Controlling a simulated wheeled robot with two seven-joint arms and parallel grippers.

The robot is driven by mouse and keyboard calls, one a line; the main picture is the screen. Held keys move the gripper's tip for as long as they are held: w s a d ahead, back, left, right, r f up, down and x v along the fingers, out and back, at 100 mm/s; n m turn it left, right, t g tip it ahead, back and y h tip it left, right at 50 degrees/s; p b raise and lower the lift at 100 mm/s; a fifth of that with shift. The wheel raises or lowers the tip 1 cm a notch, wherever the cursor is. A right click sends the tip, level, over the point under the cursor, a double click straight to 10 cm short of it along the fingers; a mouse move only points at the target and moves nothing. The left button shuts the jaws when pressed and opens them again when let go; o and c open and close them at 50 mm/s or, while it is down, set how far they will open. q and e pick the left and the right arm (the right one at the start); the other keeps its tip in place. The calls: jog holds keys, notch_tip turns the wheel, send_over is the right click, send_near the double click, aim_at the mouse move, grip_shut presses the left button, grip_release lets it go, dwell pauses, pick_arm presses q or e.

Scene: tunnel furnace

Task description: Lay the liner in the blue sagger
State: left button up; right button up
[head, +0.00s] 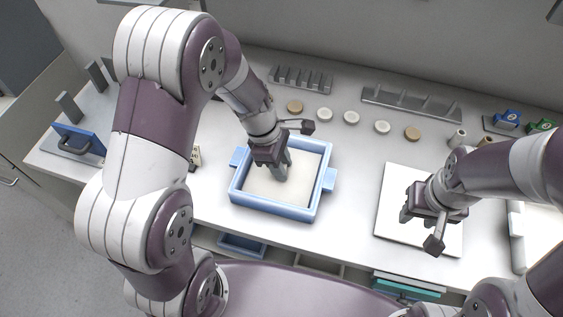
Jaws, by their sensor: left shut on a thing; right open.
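The blue sagger (272,208) is a square open tray with side lugs, standing on the white bench left of centre. A flat cream sheet, the liner (262,188), shows inside its walls; I cannot tell whether it lies fully flat on the floor. My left gripper (281,177) points down inside the sagger and is shut on the liner, its arm hiding part of the far wall. My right gripper (416,217) is open and empty above a white square sheet or board (394,185) to the right.
Several tan and white discs (352,117) lie in a row behind the sagger. Grey racks (410,103) stand along the back. A blue panel with a handle (80,142) is at the left. Small cylinders (457,138) and blue and green items stand at the right.

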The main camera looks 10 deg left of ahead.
pick_arm(q)
jog(key=shift+f, duration=0.4)
jog(key=o, duration=1.1)
jog(key=shift+r, duration=0.15)
jog(key=p+v, duration=0.1)
jog(key=v, duration=1.1)
jog(key=shift+r, duration=0.2)
